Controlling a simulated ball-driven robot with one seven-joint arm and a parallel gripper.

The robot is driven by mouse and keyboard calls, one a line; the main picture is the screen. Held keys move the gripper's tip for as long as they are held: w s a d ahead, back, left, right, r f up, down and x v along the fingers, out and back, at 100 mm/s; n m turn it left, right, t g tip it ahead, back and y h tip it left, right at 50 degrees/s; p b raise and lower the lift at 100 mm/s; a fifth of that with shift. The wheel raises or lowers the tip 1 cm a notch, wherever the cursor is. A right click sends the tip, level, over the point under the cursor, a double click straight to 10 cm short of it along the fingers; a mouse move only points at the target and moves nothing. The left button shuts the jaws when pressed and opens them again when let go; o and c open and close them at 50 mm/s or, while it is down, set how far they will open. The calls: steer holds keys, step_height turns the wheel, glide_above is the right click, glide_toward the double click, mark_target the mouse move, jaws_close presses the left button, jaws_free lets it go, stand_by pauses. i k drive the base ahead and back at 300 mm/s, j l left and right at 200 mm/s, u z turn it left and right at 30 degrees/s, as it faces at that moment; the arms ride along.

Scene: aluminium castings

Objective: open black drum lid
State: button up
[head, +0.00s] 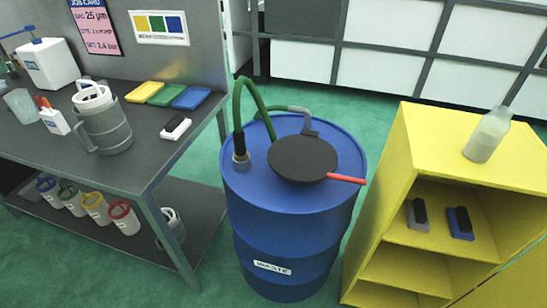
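A blue drum (290,222) with a label on its front stands on the floor in the middle of the head view. A round black lid (303,157) lies flat on the drum's top and looks shut. A grey bracket or hinge (309,129) is at its far edge. A red handle (346,179) sticks out from the lid to the right. What is under the lid is hidden. My gripper is not in the view.
A green hose (238,105) rises from a fitting at the drum top's left. A grey workbench (150,165) with containers stands close on the left. A yellow shelf unit (393,190) with a bottle (488,134) on top stands close on the right. Green floor shows behind.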

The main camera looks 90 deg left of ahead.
mark_target(299, 158)
steer(key=u, duration=1.75)
